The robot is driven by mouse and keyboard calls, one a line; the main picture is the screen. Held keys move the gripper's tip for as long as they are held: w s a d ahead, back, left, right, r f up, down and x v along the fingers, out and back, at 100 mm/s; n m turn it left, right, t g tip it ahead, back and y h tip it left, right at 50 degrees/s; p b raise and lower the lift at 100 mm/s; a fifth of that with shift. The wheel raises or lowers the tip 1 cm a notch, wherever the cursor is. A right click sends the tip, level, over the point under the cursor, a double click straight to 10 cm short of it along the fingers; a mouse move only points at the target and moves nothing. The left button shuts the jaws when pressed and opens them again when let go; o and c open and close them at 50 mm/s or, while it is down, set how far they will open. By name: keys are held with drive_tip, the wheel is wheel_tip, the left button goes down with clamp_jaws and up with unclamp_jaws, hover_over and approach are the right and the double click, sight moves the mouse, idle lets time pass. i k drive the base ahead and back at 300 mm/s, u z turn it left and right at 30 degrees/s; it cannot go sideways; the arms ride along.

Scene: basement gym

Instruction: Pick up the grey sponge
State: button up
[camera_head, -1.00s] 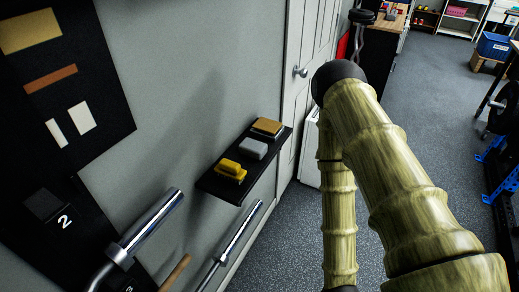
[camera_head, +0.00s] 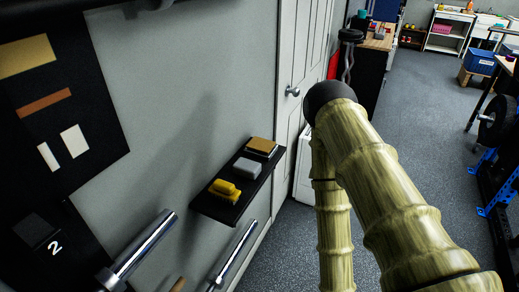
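The grey sponge (camera_head: 247,168) lies on a small black wall shelf (camera_head: 214,209), in the middle of a row. A yellow object (camera_head: 225,190) sits on its nearer side and a tan-topped block (camera_head: 262,146) on its farther side. My arm, with a bamboo-like surface, rises to the right of the shelf. Its gripper is outside the picture, so I cannot see what it holds.
Chrome bars (camera_head: 137,252) stick up below and left of the shelf. A white door (camera_head: 302,70) with a knob is behind it. A weight rack (camera_head: 497,170) stands at the right. Grey floor between is open.

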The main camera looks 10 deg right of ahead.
sight(251, 170)
drive_tip(key=z, duration=0.7)
drive_tip(key=k, duration=0.95)
drive_tip(key=u, duration=1.15)
drive_tip(key=i, duration=0.5)
